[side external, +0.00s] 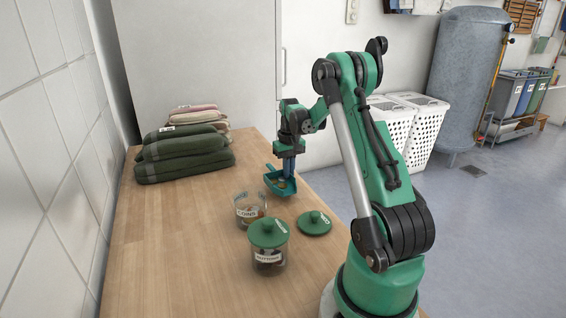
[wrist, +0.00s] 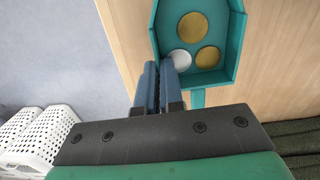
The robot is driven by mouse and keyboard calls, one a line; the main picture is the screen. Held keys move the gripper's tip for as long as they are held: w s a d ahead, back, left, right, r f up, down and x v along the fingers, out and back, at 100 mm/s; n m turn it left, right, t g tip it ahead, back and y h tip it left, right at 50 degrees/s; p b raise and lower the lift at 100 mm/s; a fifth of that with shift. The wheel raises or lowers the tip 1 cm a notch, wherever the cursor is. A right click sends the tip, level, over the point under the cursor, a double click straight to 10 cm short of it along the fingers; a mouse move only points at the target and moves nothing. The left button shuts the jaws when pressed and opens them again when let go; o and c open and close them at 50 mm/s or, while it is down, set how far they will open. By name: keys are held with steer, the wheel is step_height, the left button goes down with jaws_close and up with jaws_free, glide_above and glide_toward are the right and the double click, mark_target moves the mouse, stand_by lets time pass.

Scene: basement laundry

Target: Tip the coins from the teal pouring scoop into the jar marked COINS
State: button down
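The teal pouring scoop (side external: 272,184) is near the table's right edge, beyond the jars, and looks roughly level. In the wrist view the scoop (wrist: 238,38) holds two gold coins (wrist: 193,26) and a silver coin (wrist: 179,60). My gripper (side external: 288,172) points down at it, and its blue fingers (wrist: 160,72) are closed at the scoop's left wall. Whether the scoop clears the table is hard to tell. The clear jar marked COINS (side external: 249,211) stands open, left of and nearer than the scoop, with some contents inside.
A jar marked BUTTONS (side external: 267,257), with its green lid on, stands in front of the COINS jar. A loose green lid (side external: 315,223) lies to the right. The table's left side is clear.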

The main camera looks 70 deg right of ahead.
step_height(320, 180, up, 17)
steer(key=shift+w+a+f+n+t, duration=0.6)
steer(key=shift+w+a+f+n, duration=1.7)
steer(key=shift+w+a+f, duration=2.7)
steer(key=s+a+r+t+h, duration=0.2)
steer(key=s+t, duration=0.3)
steer(key=t, duration=0.3)
steer(key=shift+s+a+r+h, duration=0.15)
steer(key=shift+r+h, duration=0.4)
steer(key=shift+h, duration=0.05)
